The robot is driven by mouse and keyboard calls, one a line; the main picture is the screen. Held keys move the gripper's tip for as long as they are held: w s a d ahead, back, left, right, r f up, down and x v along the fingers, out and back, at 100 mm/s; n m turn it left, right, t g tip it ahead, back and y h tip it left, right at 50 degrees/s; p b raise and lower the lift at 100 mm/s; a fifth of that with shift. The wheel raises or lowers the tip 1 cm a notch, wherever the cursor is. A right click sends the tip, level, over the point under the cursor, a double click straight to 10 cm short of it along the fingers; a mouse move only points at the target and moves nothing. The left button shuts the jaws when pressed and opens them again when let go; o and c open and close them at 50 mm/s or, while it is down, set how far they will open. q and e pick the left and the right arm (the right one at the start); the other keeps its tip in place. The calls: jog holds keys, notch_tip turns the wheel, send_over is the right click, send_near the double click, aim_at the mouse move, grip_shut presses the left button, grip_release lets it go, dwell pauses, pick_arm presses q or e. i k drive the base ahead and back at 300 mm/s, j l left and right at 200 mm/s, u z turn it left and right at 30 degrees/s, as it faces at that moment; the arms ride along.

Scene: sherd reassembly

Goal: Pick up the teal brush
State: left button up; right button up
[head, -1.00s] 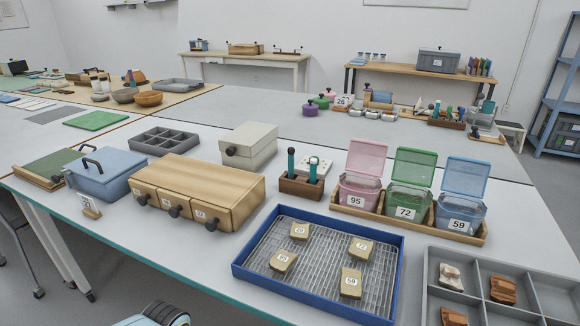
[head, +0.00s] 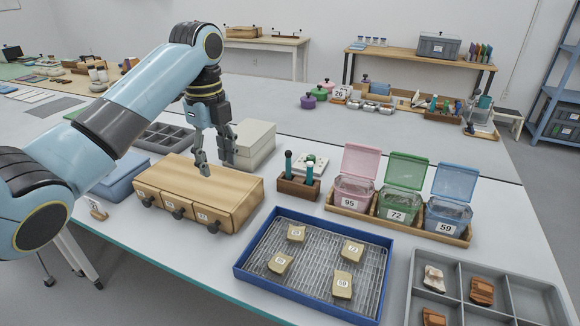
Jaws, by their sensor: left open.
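Two teal-handled tools stand upright in a brown wooden holder (head: 298,190) near the middle of the table. The left teal tool (head: 288,165) has a dark top, and the right teal tool (head: 309,175) stands close beside it. I cannot tell for sure which one is the brush, as their lower ends are hidden in the holder. My left gripper (head: 217,168) is open and empty, pointing down above the wooden drawer box, to the left of the holder and apart from it. My right gripper is not in view.
The wooden drawer box (head: 205,190) lies under my left gripper, with a pale box (head: 254,143) behind it. Right of the holder stand lidded pink, green (head: 397,203) and blue bins. A blue tray (head: 277,285) with numbered sherds lies in front, beside a grey compartment tray (head: 505,280).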

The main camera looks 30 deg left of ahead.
aim_at(288, 154)
jog(key=i, duration=0.95)
